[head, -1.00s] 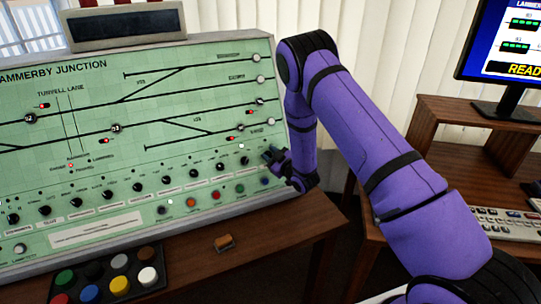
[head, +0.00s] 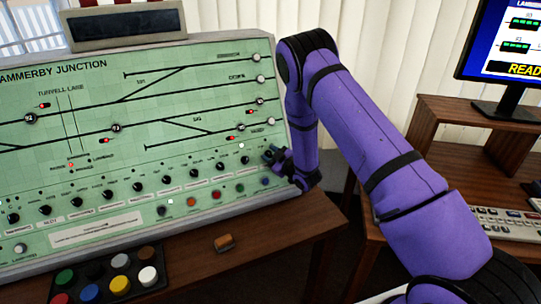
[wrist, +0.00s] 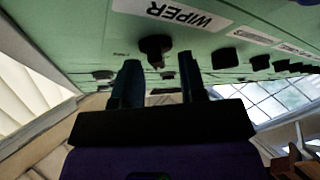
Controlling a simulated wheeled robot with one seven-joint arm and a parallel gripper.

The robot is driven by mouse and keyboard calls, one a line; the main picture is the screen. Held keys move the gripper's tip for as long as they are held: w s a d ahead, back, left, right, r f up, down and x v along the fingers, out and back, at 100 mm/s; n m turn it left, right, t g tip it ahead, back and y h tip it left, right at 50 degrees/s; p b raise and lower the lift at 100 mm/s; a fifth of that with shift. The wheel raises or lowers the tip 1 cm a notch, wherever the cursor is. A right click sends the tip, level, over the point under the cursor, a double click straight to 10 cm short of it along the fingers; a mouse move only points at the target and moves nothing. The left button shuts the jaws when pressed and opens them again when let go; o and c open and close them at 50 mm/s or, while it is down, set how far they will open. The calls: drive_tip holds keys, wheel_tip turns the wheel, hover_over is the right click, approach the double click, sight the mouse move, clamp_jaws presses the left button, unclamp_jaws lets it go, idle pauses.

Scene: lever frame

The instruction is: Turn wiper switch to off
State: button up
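The wiper switch is a dark rotary knob (wrist: 155,46) on the green panel (wrist: 100,25), beside a white "WIPER" label (wrist: 182,15) that appears upside down in the wrist view. My gripper (wrist: 159,70) is open, its two dark fingers apart with nothing between them. The fingertips are close to the panel, roughly in line with the wiper knob, one toward each side of it; contact cannot be told. In the head view my gripper (head: 271,156) is at the panel's right end and hides the wiper knob. The knob's setting is too dark to read.
Other black knobs (wrist: 225,57) run in a row beside the wiper knob. Coloured buttons (head: 215,196) lie below the row. A monitor (head: 505,50) stands right.

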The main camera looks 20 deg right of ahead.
drive_tip(key=v, duration=1)
drive_tip(key=shift+s+d, duration=0.2)
drive_tip(key=shift+s, duration=0.15)
wheel_tip(320, 180, up, 15)
drive_tip(key=w+d+m+g+h, duration=0.2)
drive_tip(key=w+m+h, duration=0.1)
drive_tip(key=h, duration=0.1)
drive_tip(key=s+d+r+m+g+h, duration=0.25)
drive_tip(key=s+r, duration=0.45)
drive_tip(key=r, duration=0.4)
drive_tip(key=s+r+m+g, duration=0.2)
drive_tip(key=s+r, duration=0.1)
drive_tip(key=s, duration=0.8)
drive_tip(key=s+a+r+m+g+h, duration=0.1)
drive_tip(key=s+r, duration=0.3)
drive_tip(key=s, duration=0.7)
drive_tip(key=s+a+r+m+g, duration=0.1)
drive_tip(key=s+r+m+g, duration=0.2)
drive_tip(key=s, duration=0.8)
drive_tip(key=shift+s+a+r, duration=0.15)
drive_tip(key=shift+s+r, duration=0.2)
drive_tip(key=shift+r, duration=0.2)
drive_tip(key=shift+g, duration=0.25)
